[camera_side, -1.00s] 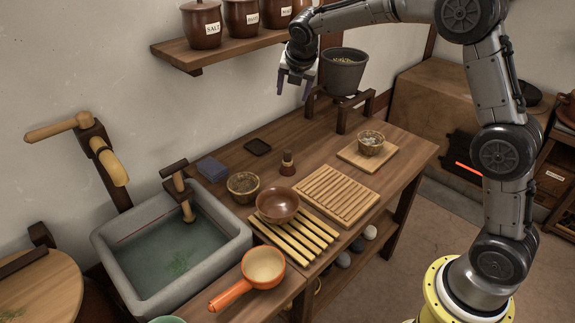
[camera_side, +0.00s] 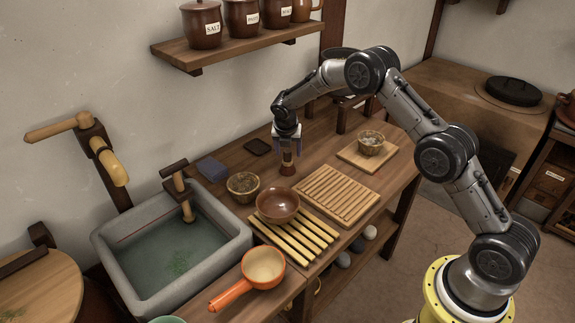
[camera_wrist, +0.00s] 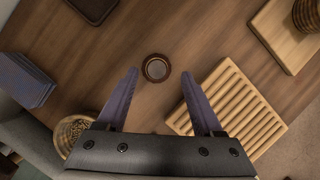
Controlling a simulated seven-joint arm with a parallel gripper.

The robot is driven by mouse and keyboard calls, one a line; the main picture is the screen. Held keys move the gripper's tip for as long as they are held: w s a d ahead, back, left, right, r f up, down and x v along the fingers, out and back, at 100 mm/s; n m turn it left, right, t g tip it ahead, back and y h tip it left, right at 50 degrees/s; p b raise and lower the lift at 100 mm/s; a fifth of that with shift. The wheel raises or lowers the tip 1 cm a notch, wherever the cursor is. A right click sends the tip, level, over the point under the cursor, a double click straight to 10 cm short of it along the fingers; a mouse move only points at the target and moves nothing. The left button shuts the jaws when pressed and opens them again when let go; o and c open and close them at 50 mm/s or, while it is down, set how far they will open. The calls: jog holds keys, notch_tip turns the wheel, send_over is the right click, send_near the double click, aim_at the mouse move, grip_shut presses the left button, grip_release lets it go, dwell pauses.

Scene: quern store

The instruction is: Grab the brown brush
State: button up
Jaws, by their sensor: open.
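The brown brush (camera_side: 287,168) stands upright on the wooden counter, small and with a dark flared lower end. In the wrist view the brush (camera_wrist: 156,68) shows from above as a round brown shape with a pale top. My gripper (camera_side: 288,155) is open and points down at the brush in the side view, partly covering its upper part. In the wrist view the two purple fingers (camera_wrist: 159,76) are spread, with the brush between and slightly beyond their tips. Whether the tips reach down beside the brush is hard to tell.
A slatted wooden rack (camera_side: 338,193) lies right of the brush. A brown bowl (camera_side: 278,204) and a small speckled bowl (camera_side: 243,186) stand nearby, left of the rack. A blue block (camera_side: 211,168) and a dark dish (camera_side: 257,146) lie toward the wall. A stone sink (camera_side: 240,237) is at left.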

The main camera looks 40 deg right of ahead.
aim_at(288, 157)
jog(key=shift+w+x, duration=0.2)
jog(key=shift+x, duration=1.2)
jog(key=shift+w+x, duration=0.15)
jog(key=shift+x, duration=1.3)
jog(key=shift+d+r, duration=0.1)
jog(key=shift+r, duration=0.05)
grip_shut()
